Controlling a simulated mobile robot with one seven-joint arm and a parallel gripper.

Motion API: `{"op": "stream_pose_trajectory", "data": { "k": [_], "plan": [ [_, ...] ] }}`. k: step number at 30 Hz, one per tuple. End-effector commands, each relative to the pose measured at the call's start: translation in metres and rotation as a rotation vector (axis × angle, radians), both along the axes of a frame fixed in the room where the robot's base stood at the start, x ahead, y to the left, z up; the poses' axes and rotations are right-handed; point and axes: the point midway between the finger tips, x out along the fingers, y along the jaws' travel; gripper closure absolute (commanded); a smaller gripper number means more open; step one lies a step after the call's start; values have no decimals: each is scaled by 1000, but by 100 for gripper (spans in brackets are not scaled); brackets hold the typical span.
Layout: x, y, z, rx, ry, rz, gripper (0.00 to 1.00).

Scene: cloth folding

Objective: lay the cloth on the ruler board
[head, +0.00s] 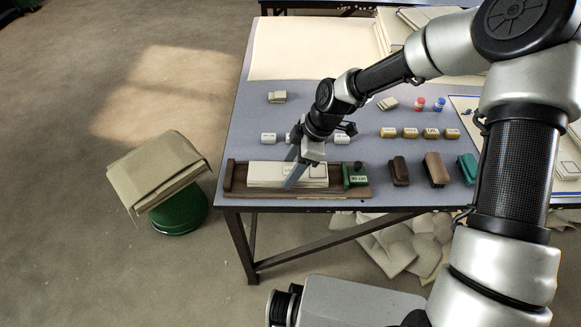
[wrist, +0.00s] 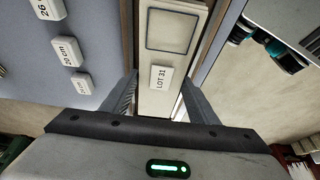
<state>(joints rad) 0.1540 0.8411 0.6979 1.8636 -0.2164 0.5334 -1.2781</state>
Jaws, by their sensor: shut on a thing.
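The cloth (head: 262,172) is a cream, folded, flat bundle lying lengthwise over the brown ruler board (head: 232,178) at the table's front edge. In the wrist view the cloth (wrist: 172,55) carries a square outline and a "LOT 31" label. My gripper (head: 297,178) points down at the cloth's right half, its fingers on either side. In the wrist view my gripper (wrist: 160,82) is shut across the cloth's width. The brown board (wrist: 207,45) shows along the cloth's sides. Whether the cloth's underside touches the board is hidden.
A green block marked "30 cm" (head: 356,175) stands at the board's right end. Brown and teal blocks (head: 436,168) are further right. Small white labelled blocks (head: 342,138) stand behind. Loose cloths lie underneath.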

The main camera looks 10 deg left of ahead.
Motion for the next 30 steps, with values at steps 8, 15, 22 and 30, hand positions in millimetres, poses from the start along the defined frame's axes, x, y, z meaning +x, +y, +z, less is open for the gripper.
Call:
{"op": "stream_pose_trajectory", "data": {
  "k": [8,15,22,30],
  "plan": [
    [0,0,-2,0,0,0,27],
    [0,0,1,0,0,0,27],
    [4,-12,32,0,-2,-3,27],
    [9,-34,85,-1,-2,-3,27]
  ]
}}
